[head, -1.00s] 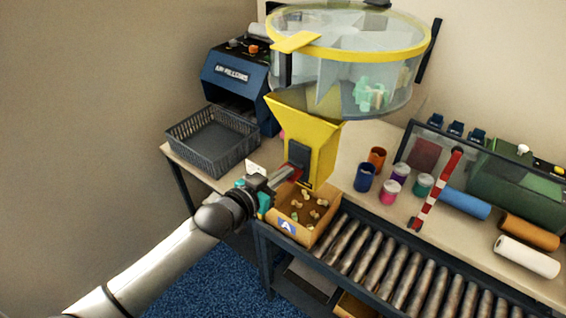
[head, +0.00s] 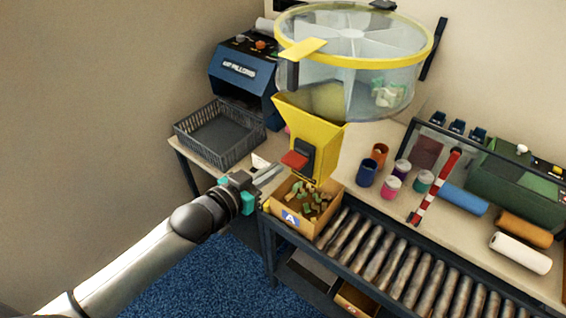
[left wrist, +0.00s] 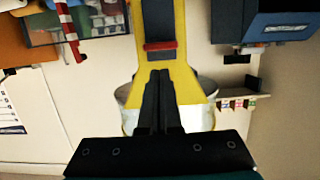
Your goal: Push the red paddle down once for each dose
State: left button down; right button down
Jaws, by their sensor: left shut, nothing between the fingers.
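The red paddle (head: 294,160) sticks out from a dark block low on the front of the yellow hopper (head: 312,130). It also shows in the left wrist view (left wrist: 160,46), beyond my fingertips. My left gripper (head: 280,171) is shut and empty, just left of the paddle and a little below it in the head view, apart from it. The closed fingers also show in the left wrist view (left wrist: 160,78). An open carton marked A (head: 288,219) stands under the hopper with several green and tan pieces inside. My right gripper is not in view.
A clear drum with a yellow rim (head: 420,48) sits above the hopper, with pale green pieces inside. A grey basket (head: 247,147) stands at left. Several small pots, including a blue one (head: 367,172), stand at right. A roller conveyor (head: 400,247) runs right from the carton.

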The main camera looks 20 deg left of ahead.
pick_arm(q)
jog(key=shift+v, duration=1.85)
jog(key=s+a+f+n+g+y+b, duration=0.1)
jog(key=s+a+f+g+y+b, duration=0.15)
jog(key=f, duration=0.95)
jog(key=s+a+f+g+y+b, duration=0.15)
jog(key=s+f+b, duration=0.25)
jog(key=f, duration=0.9)
jog(key=s+a+f+n+g+y+b, duration=0.1)
jog(key=s+a+f+g+b, duration=0.15)
jog(key=f, duration=0.95)
jog(key=s+d+f+g+b, duration=0.3)
jog(key=s+f+b, duration=0.1)
jog(key=s+f, duration=0.8)
jog(key=s+d+f+g+b, duration=0.2)
jog(key=s+f+b, duration=0.3)
jog(key=s+f, duration=0.8)
jog(key=s+g, duration=0.1)
jog(key=s, duration=0.2)
jog(key=shift+s+d+g, duration=0.15)
jog(key=shift+d+g, duration=0.2)
